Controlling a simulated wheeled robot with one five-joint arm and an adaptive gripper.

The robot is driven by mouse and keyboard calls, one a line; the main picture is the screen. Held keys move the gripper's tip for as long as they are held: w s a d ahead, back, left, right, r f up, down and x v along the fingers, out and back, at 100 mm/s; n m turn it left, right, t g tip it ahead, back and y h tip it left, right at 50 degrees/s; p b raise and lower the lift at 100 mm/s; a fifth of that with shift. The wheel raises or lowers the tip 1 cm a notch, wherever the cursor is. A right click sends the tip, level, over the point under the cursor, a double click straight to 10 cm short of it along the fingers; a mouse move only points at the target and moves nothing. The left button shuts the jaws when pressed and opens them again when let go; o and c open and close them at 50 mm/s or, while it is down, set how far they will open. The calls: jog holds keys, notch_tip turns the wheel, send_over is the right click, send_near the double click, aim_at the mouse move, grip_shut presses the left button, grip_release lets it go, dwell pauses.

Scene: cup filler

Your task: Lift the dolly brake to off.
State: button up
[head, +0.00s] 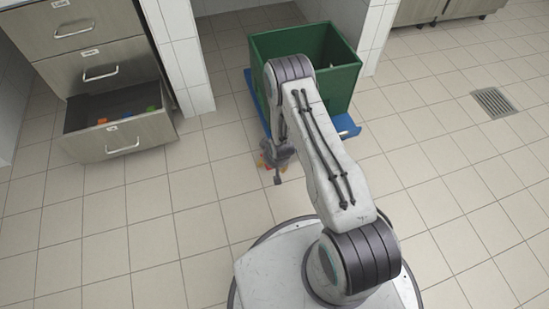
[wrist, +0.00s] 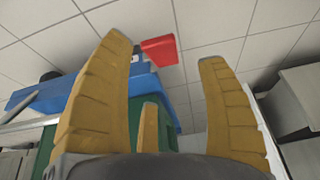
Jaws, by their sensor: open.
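The dolly brake is a red pedal (wrist: 160,50) on a grey stem at the edge of the blue dolly (wrist: 85,95) in the wrist view. It appears between my fingertips, nearer the left one; I cannot tell whether they touch it. My gripper (wrist: 166,50) is open, its yellow fingers wide apart. In the head view the blue dolly (head: 346,126) stands on the floor under a green crate (head: 340,85). My gripper (head: 272,168) is low in front of the dolly there, partly hidden by my arm. The brake cannot be told apart in that view.
A drawer cabinet (head: 90,70) stands at the left; its bottom drawer (head: 115,120) is open and holds small coloured items. White tiled walls (head: 182,50) flank the crate. A floor drain (head: 493,103) lies at the right. The tiled floor around is clear.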

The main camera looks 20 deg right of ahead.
jog(key=shift+v, duration=2.2)
